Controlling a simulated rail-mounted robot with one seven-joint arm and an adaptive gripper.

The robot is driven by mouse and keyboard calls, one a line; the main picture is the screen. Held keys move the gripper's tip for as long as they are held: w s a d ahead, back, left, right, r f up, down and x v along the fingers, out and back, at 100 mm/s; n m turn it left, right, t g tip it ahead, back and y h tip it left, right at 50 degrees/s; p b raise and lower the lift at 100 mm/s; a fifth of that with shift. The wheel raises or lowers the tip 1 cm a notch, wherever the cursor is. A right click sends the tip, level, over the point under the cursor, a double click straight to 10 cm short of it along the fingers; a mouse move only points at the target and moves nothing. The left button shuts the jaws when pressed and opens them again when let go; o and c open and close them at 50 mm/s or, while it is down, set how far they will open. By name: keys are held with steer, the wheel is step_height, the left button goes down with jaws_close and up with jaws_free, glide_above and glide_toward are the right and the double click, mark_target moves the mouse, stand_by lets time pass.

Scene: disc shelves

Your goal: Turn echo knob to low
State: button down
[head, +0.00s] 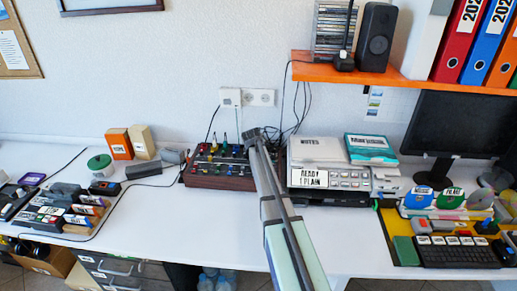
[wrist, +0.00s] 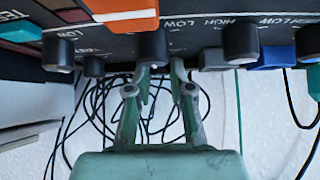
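The control box with knobs (head: 222,182) stands on the desk against the wall in the head view. Its panel (wrist: 108,45) fills the top of the wrist view, with lettering upside down, including LOW and HIGH. A dark round knob (wrist: 151,47) lies just beyond my fingertips. Other knobs sit at the left (wrist: 58,54) and right (wrist: 240,43). I cannot read an echo label, so I cannot tell which is the echo knob. My gripper (wrist: 161,72) is open, its fingertips apart with nothing visible between them. In the head view my gripper (head: 258,135) is at the box's right rear.
Blue (wrist: 278,57) and grey (wrist: 212,60) plugs with cables stick out of the panel's edge. Loose black cables hang behind my fingers. A printer-like machine (head: 330,178) stands close to the right of the box. Free desk (head: 170,225) lies in front.

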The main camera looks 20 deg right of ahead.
steer(key=shift+d+n+y, duration=0.1)
steer(key=shift+n+y, duration=0.2)
steer(key=shift+n, duration=0.1)
steer(key=shift+d+n+t+y, duration=0.1)
steer(key=shift+n+t+y, duration=0.3)
steer(key=shift+n+y, duration=0.3)
steer(key=shift+f+n+y+b, duration=0.1)
steer(key=shift+n+y+b, duration=0.2)
steer(key=shift+n+y, duration=0.6)
steer(key=shift+n+t+y+b, duration=0.3)
steer(key=shift+n+y+b, duration=0.15)
steer(key=shift+n, duration=0.55)
steer(key=c, duration=1)
jaws_free()
steer(key=shift+c, duration=0.2)
steer(key=shift+r+h+p, duration=0.2)
steer(key=shift+h+p, duration=0.05)
steer(key=shift+p, duration=0.05)
